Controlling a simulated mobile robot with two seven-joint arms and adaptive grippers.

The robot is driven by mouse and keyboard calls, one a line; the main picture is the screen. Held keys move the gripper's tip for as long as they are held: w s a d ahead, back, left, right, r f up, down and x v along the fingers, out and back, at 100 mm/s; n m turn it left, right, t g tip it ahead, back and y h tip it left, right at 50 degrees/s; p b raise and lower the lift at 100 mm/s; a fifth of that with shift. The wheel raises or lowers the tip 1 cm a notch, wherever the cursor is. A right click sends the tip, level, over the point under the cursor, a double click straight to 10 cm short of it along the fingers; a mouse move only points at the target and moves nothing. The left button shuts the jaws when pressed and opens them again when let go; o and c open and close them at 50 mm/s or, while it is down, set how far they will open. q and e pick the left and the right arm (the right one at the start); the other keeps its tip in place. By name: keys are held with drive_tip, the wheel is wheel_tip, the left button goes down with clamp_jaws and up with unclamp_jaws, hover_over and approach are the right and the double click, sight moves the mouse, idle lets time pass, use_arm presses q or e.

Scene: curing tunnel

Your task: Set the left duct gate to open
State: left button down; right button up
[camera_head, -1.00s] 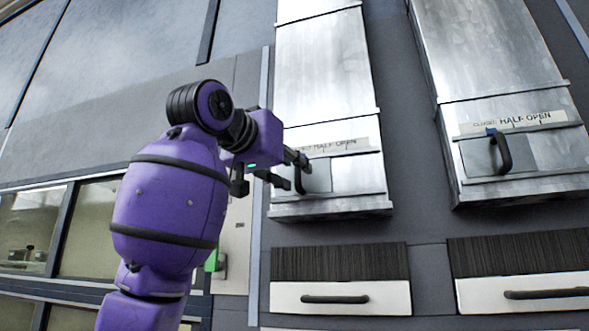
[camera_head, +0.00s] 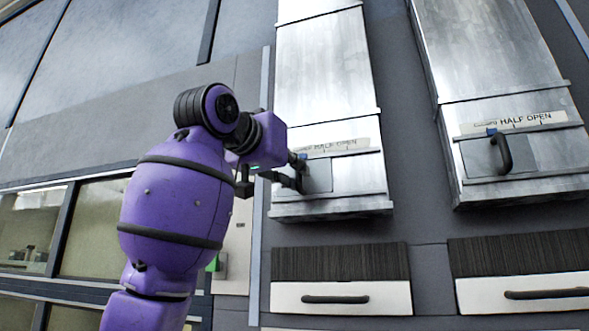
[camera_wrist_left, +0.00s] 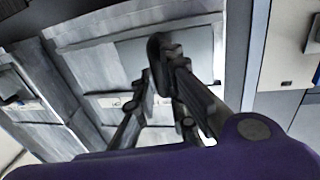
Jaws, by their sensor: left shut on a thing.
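The left duct gate (camera_head: 319,178) is a grey plate low on the left metal duct (camera_head: 325,80), with a dark upright handle at its left edge. Above it, a scale label (camera_head: 338,145) reads "HALF OPEN", with smaller words to its left too small to read clearly. My left gripper (camera_head: 298,173) is shut on the gate's handle, and its fingers hide most of it. In the left wrist view the dark handle (camera_wrist_left: 154,46) shows between my fingers, in front of the plate.
A second duct (camera_head: 490,50) at the right has its own gate with a black handle (camera_head: 502,153) and a "HALF OPEN" label. Below are drawers with dark bar handles (camera_head: 335,299). A window (camera_head: 93,228) is at the left. The wall between the ducts is clear.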

use_arm(q)
drive_tip(key=s+d, duration=0.1)
drive_tip(key=d, duration=0.2)
drive_tip(key=s+d, duration=0.1)
drive_tip(key=d, duration=0.2)
drive_tip(key=s+d, duration=0.1)
drive_tip(key=d, duration=0.2)
drive_tip(key=shift+s+d, duration=0.1)
drive_tip(key=shift+d, duration=0.25)
drive_tip(key=shift+a, duration=0.15)
drive_tip(key=c, duration=1.8)
unclamp_jaws()
drive_tip(key=shift+d, duration=0.25)
drive_tip(key=shift+a, duration=0.15)
drive_tip(key=v, duration=1.2)
